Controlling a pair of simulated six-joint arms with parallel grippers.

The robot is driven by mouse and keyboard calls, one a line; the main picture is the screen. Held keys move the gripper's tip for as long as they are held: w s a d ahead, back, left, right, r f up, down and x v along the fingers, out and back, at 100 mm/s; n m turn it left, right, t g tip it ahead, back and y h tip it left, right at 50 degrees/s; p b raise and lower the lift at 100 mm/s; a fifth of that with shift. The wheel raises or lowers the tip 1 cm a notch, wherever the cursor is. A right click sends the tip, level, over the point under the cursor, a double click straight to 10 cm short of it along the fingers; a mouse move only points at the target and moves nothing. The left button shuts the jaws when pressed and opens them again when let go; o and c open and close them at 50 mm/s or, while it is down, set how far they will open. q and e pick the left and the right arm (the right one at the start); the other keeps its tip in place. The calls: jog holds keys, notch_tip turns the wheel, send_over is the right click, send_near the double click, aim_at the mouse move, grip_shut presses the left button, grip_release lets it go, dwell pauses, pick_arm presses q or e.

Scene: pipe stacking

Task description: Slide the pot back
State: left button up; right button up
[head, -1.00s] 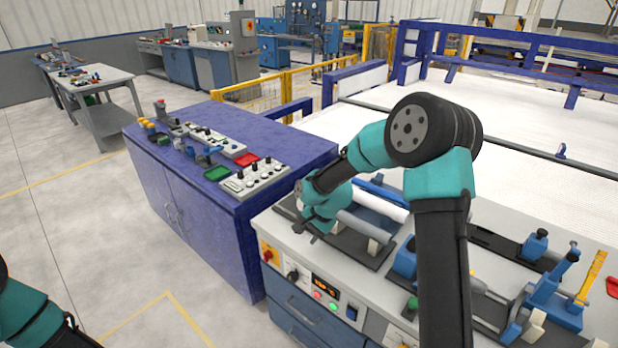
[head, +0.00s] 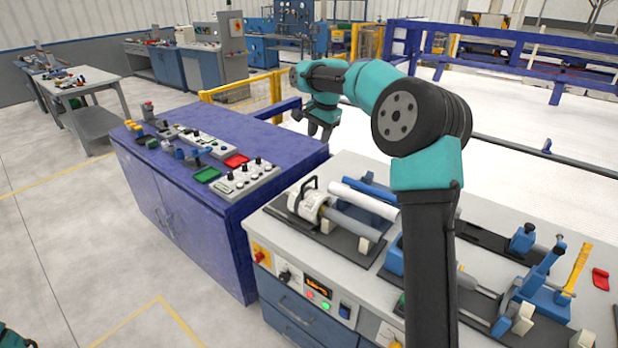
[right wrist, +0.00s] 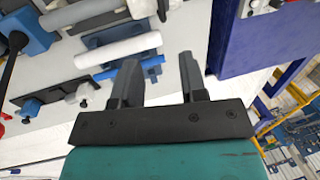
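What I take for the pot is a white cylindrical unit (head: 309,205) with a black handle, at the left end of the workbench in the head view. A grey pipe (head: 350,220) lies in line with its right side; I cannot tell whether they touch. The unit also shows at the top edge of the right wrist view (right wrist: 143,8). My right gripper (head: 314,128) is raised behind and above it, apart from it. In the right wrist view its two fingers (right wrist: 158,75) are spread with nothing between them. My left gripper is out of view.
A white pipe (head: 362,200) and a blue pipe (head: 370,187) lie just behind the grey pipe. Blue clamps (head: 545,285) and a yellow piece (head: 576,270) stand at the right. A purple cabinet (head: 215,140) with control panels stands at the left.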

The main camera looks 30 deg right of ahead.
aim_at(310, 180)
jog(key=shift+f, duration=0.1)
jog(key=w+f, duration=0.1)
jog(key=f, duration=0.4)
jog(key=w+f, duration=0.1)
jog(key=f, duration=0.5)
jog(key=w+a+f, duration=0.1)
jog(key=f, duration=0.5)
jog(key=shift+w+a, duration=0.1)
grip_shut()
